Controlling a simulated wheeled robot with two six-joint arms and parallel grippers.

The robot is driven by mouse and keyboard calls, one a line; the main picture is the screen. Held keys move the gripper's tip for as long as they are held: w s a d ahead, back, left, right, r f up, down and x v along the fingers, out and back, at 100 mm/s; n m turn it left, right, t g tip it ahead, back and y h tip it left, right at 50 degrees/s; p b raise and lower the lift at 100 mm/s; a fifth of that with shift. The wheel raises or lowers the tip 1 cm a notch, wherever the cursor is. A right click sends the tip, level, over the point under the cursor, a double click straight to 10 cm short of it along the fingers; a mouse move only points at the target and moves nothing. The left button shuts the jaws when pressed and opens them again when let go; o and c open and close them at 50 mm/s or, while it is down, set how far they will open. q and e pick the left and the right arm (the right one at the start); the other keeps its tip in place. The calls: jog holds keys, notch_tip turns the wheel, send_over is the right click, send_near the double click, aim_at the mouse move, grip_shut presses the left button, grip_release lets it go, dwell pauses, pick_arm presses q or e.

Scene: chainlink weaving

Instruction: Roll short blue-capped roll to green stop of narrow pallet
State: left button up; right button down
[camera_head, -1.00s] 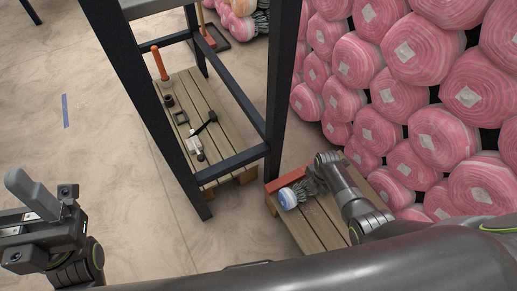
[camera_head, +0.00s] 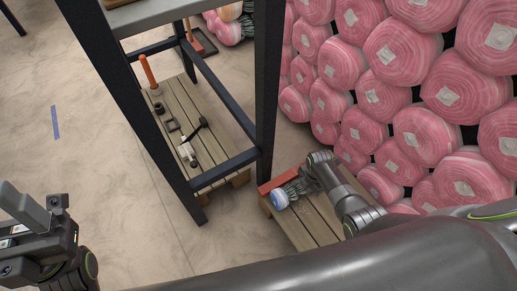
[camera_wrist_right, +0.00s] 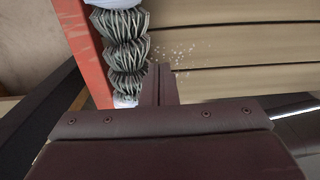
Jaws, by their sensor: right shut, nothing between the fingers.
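The short roll is grey chainlink mesh with a blue and white cap (camera_head: 279,200). It lies beside the red stop (camera_head: 283,181) at the far end of the narrow pallet (camera_head: 311,223). In the right wrist view the mesh roll (camera_wrist_right: 126,50) runs along the red stop (camera_wrist_right: 92,55), close to it; I cannot tell whether they touch. My right gripper (camera_wrist_right: 159,68) is shut and empty, its fingertips right beside the roll on the pallet side. No green stop shows; my arm covers the near part of the pallet. My left gripper (camera_head: 22,208) is far left, away from the pallet.
A dark-legged rack (camera_head: 266,90) stands beside the pallet. Behind its legs, a wooden pallet (camera_head: 207,150) holds tools and an orange-handled item (camera_head: 148,71). Stacked pink rolls (camera_head: 383,93) wall off the right. The floor at left is open.

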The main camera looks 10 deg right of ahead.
aim_at(297, 181)
jog(key=shift+w+a+f+b, duration=0.1)
jog(key=shift+w+a+b, duration=0.2)
jog(key=shift+w+b, duration=0.4)
jog(key=shift+w+a+f+b, duration=0.1)
jog(key=shift+w+a+b, duration=0.25)
jog(key=shift+w, duration=0.6)
jog(key=shift+w+a+b, duration=0.25)
jog(key=shift+w+b, duration=0.35)
jog(key=shift+w, duration=0.25)
jog(key=shift+w+a+b, duration=0.2)
jog(key=shift+w+b, duration=0.1)
jog(key=shift+w, duration=0.2)
jog(key=shift+w+r, duration=0.1)
jog(key=shift+r, duration=0.05)
jog(key=shift+f, duration=0.2)
jog(key=shift+f+b, duration=0.85)
jog(key=shift+b, duration=0.05)
jog(key=shift+r, duration=0.1)
